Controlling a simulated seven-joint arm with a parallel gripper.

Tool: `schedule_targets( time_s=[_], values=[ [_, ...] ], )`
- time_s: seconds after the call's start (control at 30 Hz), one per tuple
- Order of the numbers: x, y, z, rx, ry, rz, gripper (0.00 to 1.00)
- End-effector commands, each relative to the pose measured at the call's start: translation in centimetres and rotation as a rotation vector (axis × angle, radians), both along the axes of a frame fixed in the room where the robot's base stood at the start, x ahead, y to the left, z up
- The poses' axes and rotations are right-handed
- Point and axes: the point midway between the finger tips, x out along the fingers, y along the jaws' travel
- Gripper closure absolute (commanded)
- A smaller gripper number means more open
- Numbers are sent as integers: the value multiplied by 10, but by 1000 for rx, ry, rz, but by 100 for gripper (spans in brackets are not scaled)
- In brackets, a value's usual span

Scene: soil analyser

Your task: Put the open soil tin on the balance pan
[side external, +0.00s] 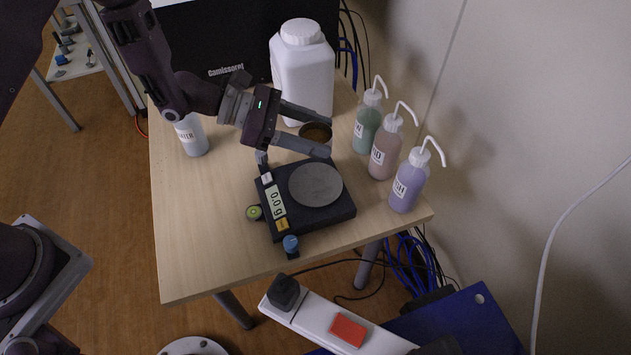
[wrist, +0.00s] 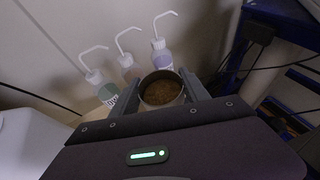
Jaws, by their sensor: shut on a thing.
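The open soil tin (side external: 315,132) is a small round tin with brown soil in it. In the wrist view the tin (wrist: 161,90) sits upright between my two fingers. My gripper (side external: 322,136) is shut on the tin, just behind the balance pan in the side view. The balance (side external: 284,222) is a black box with a round grey pan (side external: 316,184), which is bare. Its display reads 0.0 g. I cannot tell whether the tin is clear of the table; the fingers hide part of it.
Three wash bottles, green (side external: 367,126), pink (side external: 385,152) and purple (side external: 408,184), stand right of the balance. A large white jug (side external: 302,75) stands behind the tin. A white water bottle (side external: 192,136) is at left. The table's (side external: 190,240) front left is clear.

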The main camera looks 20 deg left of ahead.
Motion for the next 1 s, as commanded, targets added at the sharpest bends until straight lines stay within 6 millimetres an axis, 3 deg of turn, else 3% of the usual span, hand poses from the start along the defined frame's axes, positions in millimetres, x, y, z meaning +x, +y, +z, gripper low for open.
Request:
schedule_targets(
  time_s=[0.17, 0.6, 1.0],
  values=[
    [0, 0, -25, 1, 1, 0, 88],
    [0, 1, -115, 0, -1, 0, 88],
    [1, 1, -125, 0, -2, 1, 88]
  ],
)
